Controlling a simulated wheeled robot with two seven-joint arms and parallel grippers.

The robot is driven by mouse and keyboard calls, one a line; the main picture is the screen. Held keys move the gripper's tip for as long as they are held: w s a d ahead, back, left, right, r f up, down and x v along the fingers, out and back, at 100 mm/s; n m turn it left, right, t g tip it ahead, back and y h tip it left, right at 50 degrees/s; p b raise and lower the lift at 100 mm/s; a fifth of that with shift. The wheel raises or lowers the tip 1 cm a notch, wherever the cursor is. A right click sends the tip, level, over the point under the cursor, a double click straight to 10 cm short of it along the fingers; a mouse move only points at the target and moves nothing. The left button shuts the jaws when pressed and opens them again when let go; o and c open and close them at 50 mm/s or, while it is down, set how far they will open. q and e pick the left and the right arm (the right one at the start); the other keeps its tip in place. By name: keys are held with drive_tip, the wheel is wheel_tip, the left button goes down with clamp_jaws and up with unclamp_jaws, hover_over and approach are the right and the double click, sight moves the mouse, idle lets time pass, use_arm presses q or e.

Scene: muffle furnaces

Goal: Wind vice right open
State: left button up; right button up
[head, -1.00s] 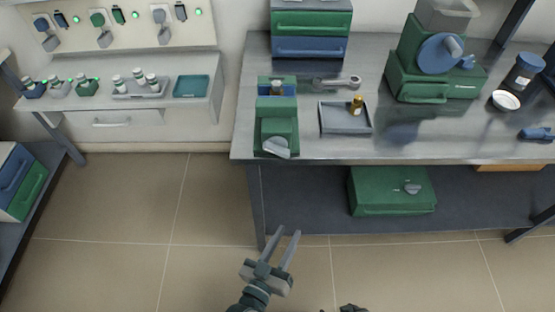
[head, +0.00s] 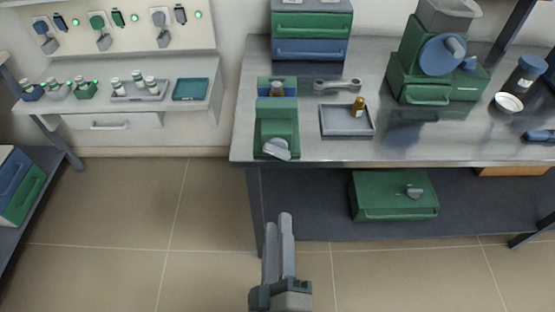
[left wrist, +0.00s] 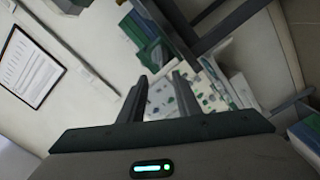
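The green vice (head: 277,128) stands at the front left corner of the steel bench. Its grey handle (head: 277,149) faces the front edge. A small brownish piece shows between its blue part and the rear, but I cannot tell whether it is clamped. My left gripper (head: 278,232) is in front of and below the bench edge in the head view, apart from the vice, with its fingers pointing up the picture. In the left wrist view the fingers (left wrist: 160,80) stand apart with nothing between them. My right gripper is not in view.
On the bench (head: 420,150) are a grey tray (head: 340,122) with a brass piece, a wrench-like tool (head: 338,84), drawers (head: 312,28) and a green machine (head: 435,60). A green box (head: 392,195) sits on the lower shelf. The floor left of the bench is clear.

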use_arm(q)
drive_tip(key=p, duration=0.1)
approach(278, 156)
drive_tip(key=w, duration=0.8)
drive_tip(key=shift+r, duration=0.1)
drive_tip(key=shift+w+a, duration=0.1)
drive_tip(key=shift+w, duration=0.1)
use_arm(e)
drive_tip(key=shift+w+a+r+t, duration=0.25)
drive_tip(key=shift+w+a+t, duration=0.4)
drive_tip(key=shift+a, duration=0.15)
use_arm(q)
clamp_jaws()
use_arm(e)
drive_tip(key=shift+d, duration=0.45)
